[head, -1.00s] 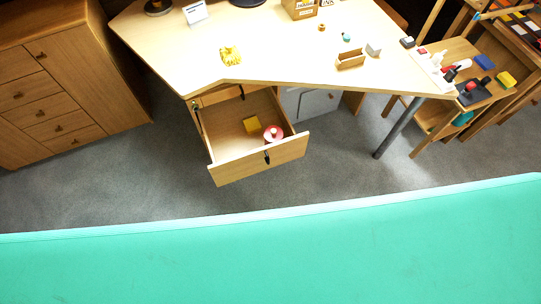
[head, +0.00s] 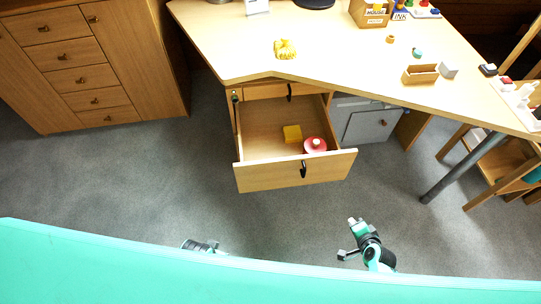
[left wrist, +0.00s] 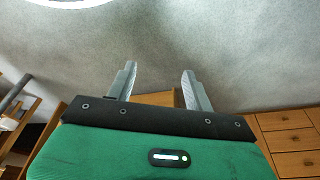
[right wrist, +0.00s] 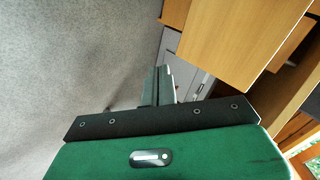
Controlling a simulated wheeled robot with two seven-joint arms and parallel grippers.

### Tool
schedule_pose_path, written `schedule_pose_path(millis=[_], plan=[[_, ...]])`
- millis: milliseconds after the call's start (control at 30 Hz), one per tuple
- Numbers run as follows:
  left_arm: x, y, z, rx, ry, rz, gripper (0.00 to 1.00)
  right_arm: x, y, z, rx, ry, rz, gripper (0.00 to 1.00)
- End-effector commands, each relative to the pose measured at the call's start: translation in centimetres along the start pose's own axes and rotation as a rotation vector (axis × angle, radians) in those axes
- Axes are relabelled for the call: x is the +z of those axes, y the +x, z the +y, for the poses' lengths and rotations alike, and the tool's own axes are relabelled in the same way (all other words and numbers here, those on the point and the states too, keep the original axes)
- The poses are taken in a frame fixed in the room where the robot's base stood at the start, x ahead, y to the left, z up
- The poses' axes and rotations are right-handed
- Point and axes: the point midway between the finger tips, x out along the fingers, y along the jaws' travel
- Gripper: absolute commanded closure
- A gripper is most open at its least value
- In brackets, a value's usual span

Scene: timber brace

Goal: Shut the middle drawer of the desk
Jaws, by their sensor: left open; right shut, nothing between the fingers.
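The desk's middle drawer (head: 295,172) is pulled far out below a shut top drawer (head: 280,90). It has a light wood front with a dark handle (head: 303,169). Inside lie a yellow block (head: 292,134) and a red round thing with a pale knob (head: 315,145). My right gripper (head: 346,255) is in front of the drawer, to its right and apart from it; in the right wrist view its fingers (right wrist: 158,85) are together and empty, with a wooden panel (right wrist: 228,40) at upper right. My left gripper (head: 206,246) is partly hidden at the lower edge; its fingers (left wrist: 158,88) are apart and empty.
The desk top (head: 350,60) carries a yellow item (head: 285,49), a cardboard box (head: 371,12) and small things. A grey cabinet door (head: 370,125) and a metal desk leg (head: 460,168) are to the right. A wooden dresser (head: 80,70) stands left. Carpet in front is clear.

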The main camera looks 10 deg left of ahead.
Motion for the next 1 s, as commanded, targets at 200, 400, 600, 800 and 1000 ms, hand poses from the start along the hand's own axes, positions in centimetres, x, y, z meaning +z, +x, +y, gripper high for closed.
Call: schedule_pose_path(millis=[200, 400, 600, 800, 1000], plan=[[-1.9, -3.8, 0.0, 0.003, -0.007, 0.046, 0.47, -4.4, 0.2, -5.6, -0.215, 0.226, 0.06, 1.0], [-2.2, -7.8, 0.1, 0.004, -0.011, 0.067, 0.47, -6.9, -1.8, -9.6, -0.356, 0.353, 0.069, 1.0], [-2.2, -9.4, 0.1, 0.004, -0.012, 0.074, 0.47, -7.8, -2.6, -11.1, -0.402, 0.391, 0.067, 1.0], [-2.3, -9.9, 0.1, 0.004, -0.012, 0.079, 0.47, -8.1, -0.7, -12.0, -0.403, 0.392, 0.067, 1.0], [-2.3, -10.8, 0.0, 0.003, -0.012, 0.091, 0.47, -8.6, 2.7, -13.3, -0.402, 0.392, 0.067, 1.0]])
